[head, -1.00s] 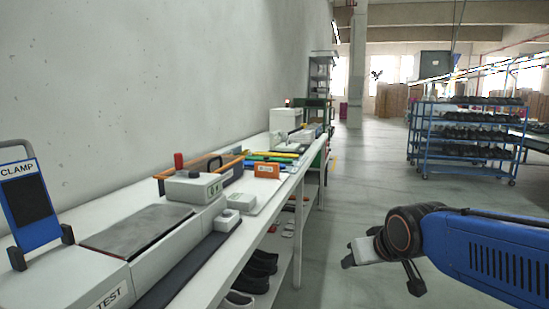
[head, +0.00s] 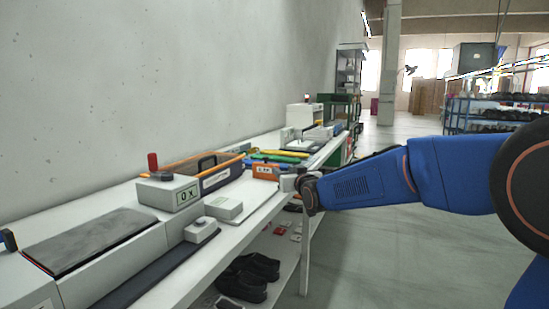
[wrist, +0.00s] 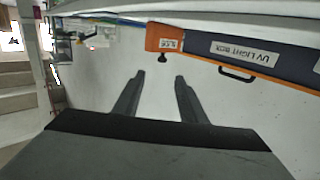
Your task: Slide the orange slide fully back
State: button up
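The orange slide (head: 266,171), a small orange block with a white label, is on the white bench in the head view. In the wrist view the slide (wrist: 153,35) is at the top centre, with a small black knob (wrist: 163,57) on its near side. My gripper (wrist: 158,77) is open and empty, its two dark fingers pointing towards the knob with a gap between. In the head view my gripper (head: 288,183) is at the bench's front edge, just right of the slide. Its fingertips are hard to make out there.
The UV light box (wrist: 247,50), dark with orange trim and a black handle, stands beside the slide. A grey box with a red-topped lever (head: 170,191) and small white boxes stand nearer on the bench. Shoes (head: 250,275) lie on the lower shelf. The floor at right is clear.

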aim_at(267, 158)
jog(key=x, duration=1.2)
jog(key=r+x, duration=0.1)
jog(key=x, duration=0.6)
jog(key=shift+a, duration=0.3)
jog(key=shift+c, duration=0.7)
